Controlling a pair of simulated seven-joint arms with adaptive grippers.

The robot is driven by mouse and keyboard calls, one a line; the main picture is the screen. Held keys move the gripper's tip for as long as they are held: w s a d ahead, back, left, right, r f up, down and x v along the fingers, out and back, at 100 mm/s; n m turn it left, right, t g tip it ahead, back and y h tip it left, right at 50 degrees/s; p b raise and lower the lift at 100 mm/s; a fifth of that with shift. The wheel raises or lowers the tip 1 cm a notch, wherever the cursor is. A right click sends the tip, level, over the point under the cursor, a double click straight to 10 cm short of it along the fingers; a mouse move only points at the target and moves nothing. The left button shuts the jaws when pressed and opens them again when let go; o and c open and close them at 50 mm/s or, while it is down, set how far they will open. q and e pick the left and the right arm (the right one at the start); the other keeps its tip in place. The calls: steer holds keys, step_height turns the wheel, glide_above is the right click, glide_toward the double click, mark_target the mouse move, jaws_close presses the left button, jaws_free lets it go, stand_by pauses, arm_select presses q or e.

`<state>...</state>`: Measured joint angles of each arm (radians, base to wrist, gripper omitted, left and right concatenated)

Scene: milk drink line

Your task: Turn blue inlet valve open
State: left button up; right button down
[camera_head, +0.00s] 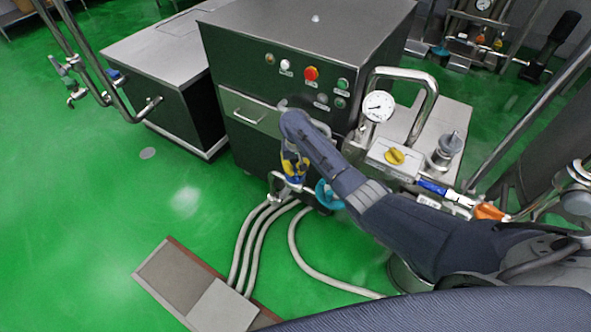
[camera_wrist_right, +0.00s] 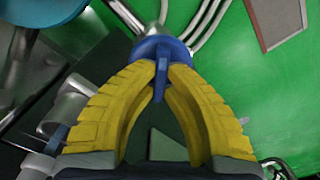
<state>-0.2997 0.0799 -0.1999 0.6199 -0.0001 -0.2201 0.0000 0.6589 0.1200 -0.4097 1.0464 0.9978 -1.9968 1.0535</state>
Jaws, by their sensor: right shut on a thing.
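The blue inlet valve (camera_wrist_right: 160,51) shows at the top middle of the right wrist view, with its handle pointing down between the yellow fingers. My right gripper (camera_wrist_right: 162,68) is shut on the handle, with a fingertip at each side of it. In the head view the right gripper (camera_head: 294,175) is low in front of the dark machine, at the pipe end by the floor hoses. There the blue valve is mostly hidden by the fingers, and how far it is turned cannot be told. My left gripper is not in view.
A teal handwheel (camera_head: 328,195) is close to the right of the gripper. Grey hoses (camera_head: 255,240) run over the green floor. The dark machine (camera_head: 300,75) stands behind. A pressure gauge (camera_head: 378,106), yellow knob (camera_head: 394,156) and another blue handle (camera_head: 432,187) are at the right.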

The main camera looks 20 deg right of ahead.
mark_target(295, 170)
steer(key=n, duration=0.4)
steer(key=shift+s+a+f+n, duration=0.1)
steer(key=shift+n, duration=0.2)
steer(key=n, duration=0.4)
steer(key=shift+n, duration=0.3)
steer(key=c, duration=1.5)
jaws_free()
steer(key=shift+o, duration=0.2)
step_height(295, 170, up, 12)
